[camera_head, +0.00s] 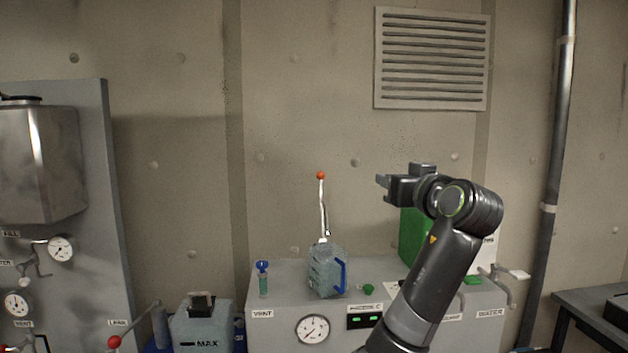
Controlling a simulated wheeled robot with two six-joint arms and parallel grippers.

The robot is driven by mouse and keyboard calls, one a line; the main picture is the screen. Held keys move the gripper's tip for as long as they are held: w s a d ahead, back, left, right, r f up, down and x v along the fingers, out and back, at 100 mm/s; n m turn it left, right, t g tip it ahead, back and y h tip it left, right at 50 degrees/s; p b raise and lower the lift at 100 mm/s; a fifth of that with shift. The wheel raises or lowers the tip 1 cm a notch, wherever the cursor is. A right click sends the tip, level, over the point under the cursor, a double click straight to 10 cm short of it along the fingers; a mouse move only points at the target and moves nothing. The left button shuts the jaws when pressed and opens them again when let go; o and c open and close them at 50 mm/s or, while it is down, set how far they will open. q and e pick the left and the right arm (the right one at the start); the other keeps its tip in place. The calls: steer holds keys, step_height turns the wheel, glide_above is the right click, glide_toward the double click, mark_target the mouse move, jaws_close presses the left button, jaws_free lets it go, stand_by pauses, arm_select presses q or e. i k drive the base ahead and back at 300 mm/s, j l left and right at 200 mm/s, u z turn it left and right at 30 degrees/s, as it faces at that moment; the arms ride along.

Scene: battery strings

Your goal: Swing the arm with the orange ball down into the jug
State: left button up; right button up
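A thin silver arm (323,212) with an orange-red ball (321,175) at its top stands nearly upright on the bench. Its lower end meets the top of a grey-blue jug (325,273) with a blue handle; I cannot tell whether it enters the jug or stands behind it. My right gripper (381,182) is raised to the right of the silver arm, about level with the ball and apart from it. It points left, and its finger gap is not clear. My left gripper is not in view.
The grey bench (283,290) carries a blue-capped vial (263,279) left of the jug and a green box (411,235) behind my arm. A grey container marked MAX (202,328) stands lower left. A metal tank (38,165) hangs at far left.

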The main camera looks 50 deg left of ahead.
mark_target(321, 175)
steer(key=i+j, duration=0.1)
steer(key=j, duration=0.25)
steer(key=i+j, duration=0.15)
steer(key=j, duration=0.2)
steer(key=i+j, duration=0.1)
steer(key=j, duration=0.25)
steer(key=i+j, duration=0.15)
steer(key=j, duration=0.15)
